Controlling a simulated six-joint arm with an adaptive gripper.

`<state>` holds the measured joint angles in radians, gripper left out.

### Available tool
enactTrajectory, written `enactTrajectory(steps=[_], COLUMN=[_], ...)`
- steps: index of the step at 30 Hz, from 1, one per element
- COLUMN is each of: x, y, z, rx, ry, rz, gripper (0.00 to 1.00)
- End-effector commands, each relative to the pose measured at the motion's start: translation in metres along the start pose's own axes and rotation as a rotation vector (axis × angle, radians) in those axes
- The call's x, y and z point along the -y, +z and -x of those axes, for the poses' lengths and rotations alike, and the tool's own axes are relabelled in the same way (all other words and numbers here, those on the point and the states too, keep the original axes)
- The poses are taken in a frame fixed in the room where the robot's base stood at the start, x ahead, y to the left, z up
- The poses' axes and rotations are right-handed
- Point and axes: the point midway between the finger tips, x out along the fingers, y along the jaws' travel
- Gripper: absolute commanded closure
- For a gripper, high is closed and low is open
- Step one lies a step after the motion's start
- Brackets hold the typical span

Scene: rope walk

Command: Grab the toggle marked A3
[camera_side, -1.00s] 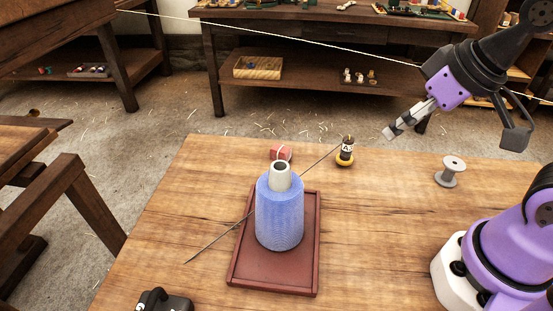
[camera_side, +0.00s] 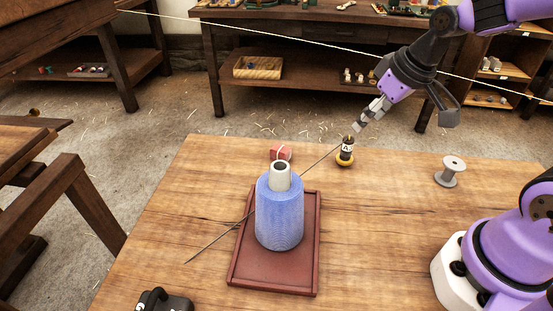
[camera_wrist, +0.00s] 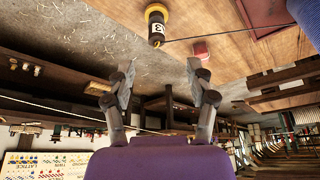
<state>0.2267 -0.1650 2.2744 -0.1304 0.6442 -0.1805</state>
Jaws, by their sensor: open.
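The toggle (camera_side: 346,154) stands upright on the wooden table near its far edge. It is dark with a yellow base and a white label; an A shows in the side view and a 3 in the wrist view, where the toggle (camera_wrist: 156,22) is at the top centre. My gripper (camera_side: 359,124) is open and empty, just above and slightly right of the toggle in the side view, tilted down-left. In the wrist view the two fingers (camera_wrist: 159,75) are spread apart, and the toggle lies beyond them, between their lines, not touching.
A thin dark line (camera_side: 220,237) runs from the toggle past a blue cone of thread (camera_side: 280,215) on a red tray (camera_side: 271,284). A small red block (camera_side: 281,153) is left of the toggle. A grey spool (camera_side: 450,171) stands to the right, with bare table between.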

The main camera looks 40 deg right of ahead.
Motion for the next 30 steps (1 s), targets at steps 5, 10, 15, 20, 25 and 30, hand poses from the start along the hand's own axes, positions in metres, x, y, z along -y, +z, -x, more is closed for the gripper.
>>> enactTrajectory(steps=[5,10,15,20,25,30], x=[-0.003,-0.003,-0.003,-0.004,-0.005,-0.005], y=[-0.001,-0.001,-0.001,0.001,0.000,0.000], z=[-0.026,-0.050,-0.063,-0.086,-0.106,-0.109], rx=[0.010,0.009,0.007,0.011,0.007,0.004], ry=[-0.006,-0.005,-0.004,-0.005,-0.005,-0.003], rz=[0.002,0.002,0.002,0.001,0.001,0.001], gripper=[0.37,0.37,0.37,0.37,0.37,0.37])
